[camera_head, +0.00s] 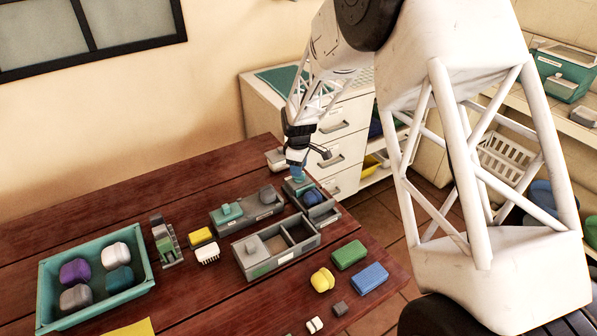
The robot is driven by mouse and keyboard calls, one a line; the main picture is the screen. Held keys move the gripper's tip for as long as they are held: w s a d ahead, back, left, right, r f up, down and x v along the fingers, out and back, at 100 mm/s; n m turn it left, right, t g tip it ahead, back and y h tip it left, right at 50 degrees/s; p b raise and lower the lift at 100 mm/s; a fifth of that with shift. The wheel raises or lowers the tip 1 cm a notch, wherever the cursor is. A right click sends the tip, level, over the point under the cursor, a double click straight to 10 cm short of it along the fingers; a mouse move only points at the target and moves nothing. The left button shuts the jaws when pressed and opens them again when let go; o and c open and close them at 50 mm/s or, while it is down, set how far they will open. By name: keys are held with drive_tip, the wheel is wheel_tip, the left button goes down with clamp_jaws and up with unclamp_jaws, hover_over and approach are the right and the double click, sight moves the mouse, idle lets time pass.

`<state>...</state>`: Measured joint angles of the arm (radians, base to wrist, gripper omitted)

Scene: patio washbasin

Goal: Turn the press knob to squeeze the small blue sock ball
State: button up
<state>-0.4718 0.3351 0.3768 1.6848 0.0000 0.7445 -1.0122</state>
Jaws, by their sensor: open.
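My gripper (298,160) is at the far right end of the wooden table, pointing down. It is small in view, and its fingers are hard to make out. A teal knob-like part (298,174) shows directly below the fingertips; I cannot tell whether they touch or surround it. It is above a small grey and teal device (293,190), which looks like the press. A dark blue rounded ball (312,197), likely the small blue sock ball, sits at the device's front right. My gripper and arm partly hide the device's back.
A grey divided box (262,270) and a grey unit with a teal knob (222,224) stand nearby. A teal tray (45,300) holds several sock balls. Yellow, green and blue blocks lie at front right. White drawers (345,150) stand behind; the table's right edge is close.

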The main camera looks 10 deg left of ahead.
drive_tip(key=shift+f, duration=1.1)
clamp_jaws()
